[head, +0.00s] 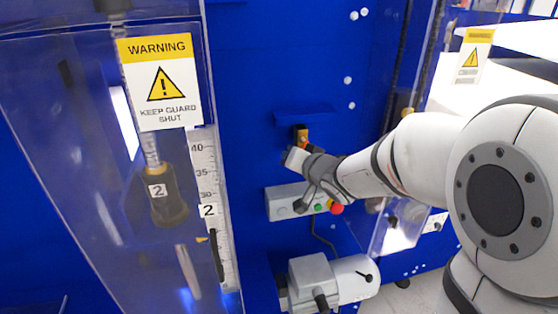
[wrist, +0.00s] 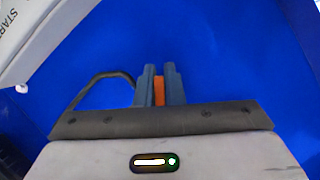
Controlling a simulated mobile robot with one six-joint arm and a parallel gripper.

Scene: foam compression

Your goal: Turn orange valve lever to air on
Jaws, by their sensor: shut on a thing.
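The orange valve lever (wrist: 159,91) shows in the wrist view as a narrow orange strip between the two dark fingers of my gripper (wrist: 160,82). The fingers are closed on it from both sides. In the head view, my gripper (head: 292,158) is up against the blue panel, just below a small dark and orange valve part (head: 302,136). My wrist covers much of the lever there, so its exact angle is hard to tell.
A grey control box (head: 284,203) with a green button and a red knob (head: 336,209) sits just below my gripper. A grey motor-like unit (head: 312,272) is lower. A clear guard with a warning sign (head: 162,85) stands at left.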

